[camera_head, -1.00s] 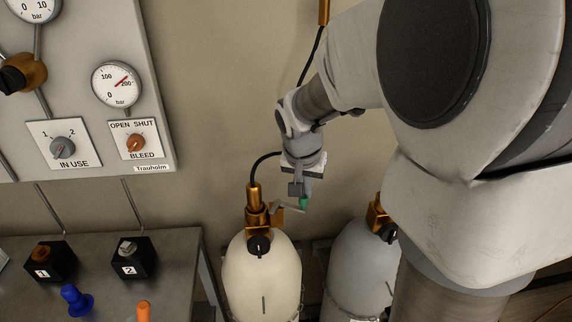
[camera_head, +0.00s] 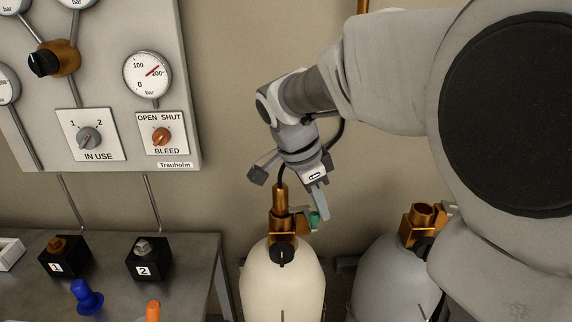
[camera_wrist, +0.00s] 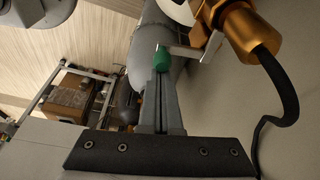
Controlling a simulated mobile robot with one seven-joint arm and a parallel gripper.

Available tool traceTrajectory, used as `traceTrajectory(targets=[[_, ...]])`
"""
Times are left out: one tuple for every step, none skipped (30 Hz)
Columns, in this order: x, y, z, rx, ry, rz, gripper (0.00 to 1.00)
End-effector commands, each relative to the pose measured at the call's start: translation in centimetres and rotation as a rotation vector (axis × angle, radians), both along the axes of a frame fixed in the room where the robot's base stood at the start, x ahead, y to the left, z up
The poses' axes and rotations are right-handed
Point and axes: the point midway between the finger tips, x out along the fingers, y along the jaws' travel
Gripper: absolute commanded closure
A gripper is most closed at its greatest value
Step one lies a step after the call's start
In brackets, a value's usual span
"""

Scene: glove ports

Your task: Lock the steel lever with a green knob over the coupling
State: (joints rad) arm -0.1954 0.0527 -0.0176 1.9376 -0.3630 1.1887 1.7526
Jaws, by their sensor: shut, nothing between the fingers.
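The brass coupling (camera_head: 281,222) stands on top of the cream cylinder (camera_head: 282,285), with a hose going up from it. A short steel lever (camera_head: 299,210) sticks out to its right and ends in a green knob (camera_head: 314,219). My gripper (camera_head: 322,212) is shut and empty, pointing down just right of the knob. In the wrist view the green knob (camera_wrist: 162,60) is at the tips of the shut fingers (camera_wrist: 161,78), with the lever (camera_wrist: 188,51) running right to the coupling (camera_wrist: 240,35). I cannot tell whether the fingers touch the knob.
A grey cylinder (camera_head: 385,285) with a brass valve (camera_head: 420,222) stands to the right. A steel bench (camera_head: 195,250) with black blocks and a gauge panel (camera_head: 120,100) are on the left. The black hose (camera_wrist: 285,75) runs close by on the right in the wrist view.

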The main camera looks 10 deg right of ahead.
Motion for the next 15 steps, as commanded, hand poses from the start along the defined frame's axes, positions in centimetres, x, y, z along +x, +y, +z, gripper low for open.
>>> traceTrajectory(targets=[[-0.01,0.27,-0.18,0.001,0.001,-0.027,1.00],[-0.03,0.37,-0.16,0.001,0.001,-0.043,1.00],[-0.07,0.49,-0.12,0.001,0.000,-0.040,1.00],[-0.09,0.58,-0.11,0.001,-0.001,-0.039,1.00],[-0.10,0.65,-0.10,0.001,0.000,-0.038,1.00],[-0.13,0.75,-0.10,0.001,0.000,-0.038,1.00],[-0.13,0.81,-0.09,0.001,0.000,-0.038,1.00],[-0.15,0.86,-0.07,0.001,0.000,-0.038,1.00],[-0.16,0.92,-0.06,0.001,0.000,-0.037,1.00],[-0.17,0.95,-0.05,0.001,0.000,-0.037,1.00],[-0.18,0.99,-0.04,0.001,0.000,-0.037,1.00],[-0.18,1.02,-0.03,0.001,0.000,-0.037,1.00],[-0.19,1.04,-0.03,0.001,0.000,-0.037,1.00],[-0.19,1.07,-0.03,0.001,0.000,-0.037,1.00],[-0.19,1.08,-0.02,0.001,0.000,-0.037,1.00]])
